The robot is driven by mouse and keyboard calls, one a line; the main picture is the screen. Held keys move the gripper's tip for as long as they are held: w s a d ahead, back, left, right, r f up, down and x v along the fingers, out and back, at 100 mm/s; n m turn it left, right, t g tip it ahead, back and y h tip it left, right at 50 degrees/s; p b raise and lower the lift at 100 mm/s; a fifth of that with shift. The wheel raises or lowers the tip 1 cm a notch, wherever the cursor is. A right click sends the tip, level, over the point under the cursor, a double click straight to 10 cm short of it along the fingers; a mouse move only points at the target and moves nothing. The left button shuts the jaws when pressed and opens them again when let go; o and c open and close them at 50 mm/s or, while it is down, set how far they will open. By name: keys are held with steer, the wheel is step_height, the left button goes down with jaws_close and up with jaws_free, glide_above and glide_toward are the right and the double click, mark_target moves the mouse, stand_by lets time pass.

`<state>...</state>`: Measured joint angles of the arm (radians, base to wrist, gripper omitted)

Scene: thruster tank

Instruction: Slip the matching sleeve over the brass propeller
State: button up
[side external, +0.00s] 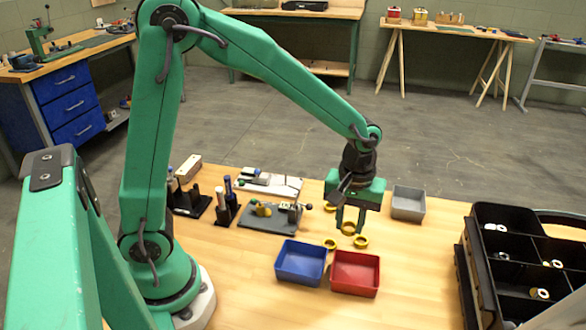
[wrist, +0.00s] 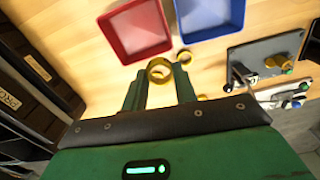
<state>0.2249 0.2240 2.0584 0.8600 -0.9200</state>
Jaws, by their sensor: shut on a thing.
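My gripper (side external: 348,222) points down over the front middle of the wooden table, its fingers shut on a yellow ring-shaped sleeve (side external: 348,229). In the wrist view the held sleeve (wrist: 160,70) shows between the two fingertips. Other yellow rings lie loose on the table: one left of the gripper (side external: 330,243), one to its right (side external: 361,241) and one behind (side external: 330,207). A grey plate (side external: 262,224) left of the gripper carries a brass-yellow part (side external: 263,210), perhaps the propeller; its shape is too small to tell. The plate also shows in the wrist view (wrist: 245,52).
A blue tray (side external: 301,262) and a red tray (side external: 355,273) stand empty in front of the gripper. A grey tray (side external: 408,203) is to the right. A black divided crate (side external: 480,262) stands at the far right. A white plate (side external: 285,187) with parts lies behind the grey one.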

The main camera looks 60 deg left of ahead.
stand_by(0.3)
step_height(320, 180, up, 5)
steer(key=s+a+n, duration=0.2)
steer(key=a+n, duration=0.2)
steer(key=a, duration=0.9)
steer(key=s+a+n, duration=0.5)
steer(key=s+a, duration=0.3)
steer(key=a, duration=0.3)
steer(key=f, duration=0.5)
steer(key=shift+w+f, duration=0.2)
steer(key=shift+f, duration=0.65)
steer(key=shift+f, duration=0.1)
steer(key=shift+f, duration=1.85)
